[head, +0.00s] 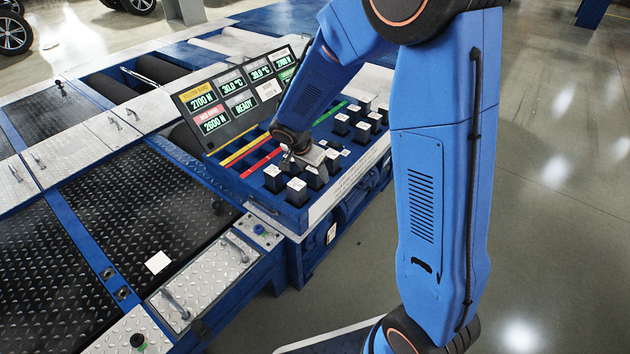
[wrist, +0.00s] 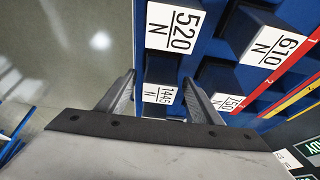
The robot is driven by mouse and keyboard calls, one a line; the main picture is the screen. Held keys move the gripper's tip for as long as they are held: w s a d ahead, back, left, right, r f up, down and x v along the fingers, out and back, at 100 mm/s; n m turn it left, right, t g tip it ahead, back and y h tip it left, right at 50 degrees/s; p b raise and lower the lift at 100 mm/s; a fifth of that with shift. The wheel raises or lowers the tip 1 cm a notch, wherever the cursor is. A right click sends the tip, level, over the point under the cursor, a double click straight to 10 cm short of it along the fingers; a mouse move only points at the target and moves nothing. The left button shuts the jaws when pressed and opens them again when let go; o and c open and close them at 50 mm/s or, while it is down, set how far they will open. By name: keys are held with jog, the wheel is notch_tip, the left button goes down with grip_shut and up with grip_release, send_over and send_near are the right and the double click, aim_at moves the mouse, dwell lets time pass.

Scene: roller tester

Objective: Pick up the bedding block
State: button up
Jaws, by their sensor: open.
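Several dark blocks with white labels stand in a blue tray (head: 291,217) in the head view. No label that I can read says "bedding", so I cannot tell which is the bedding block. In the wrist view, a block with a label like "145 N" (wrist: 160,95) lies between the fingers of my gripper (wrist: 160,84). The fingers are open, one on each side; I cannot tell whether they touch it. A block marked 520 N (wrist: 173,28) stands just beyond. In the head view my gripper (head: 303,163) is low over the front blocks, partly hiding them.
Blocks marked 610 N (wrist: 271,46) and 150 N (wrist: 229,100) stand close by on the right. A display panel (head: 240,92) rises behind the tray. Red, yellow and green strips run beside the blocks. A white card (head: 158,262) lies on the black tread plate. Open floor is at right.

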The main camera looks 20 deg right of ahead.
jog(key=shift+x, duration=1.15)
jog(key=shift+c, duration=0.6)
jog(key=c, duration=1.3)
jog(key=shift+r, duration=0.15)
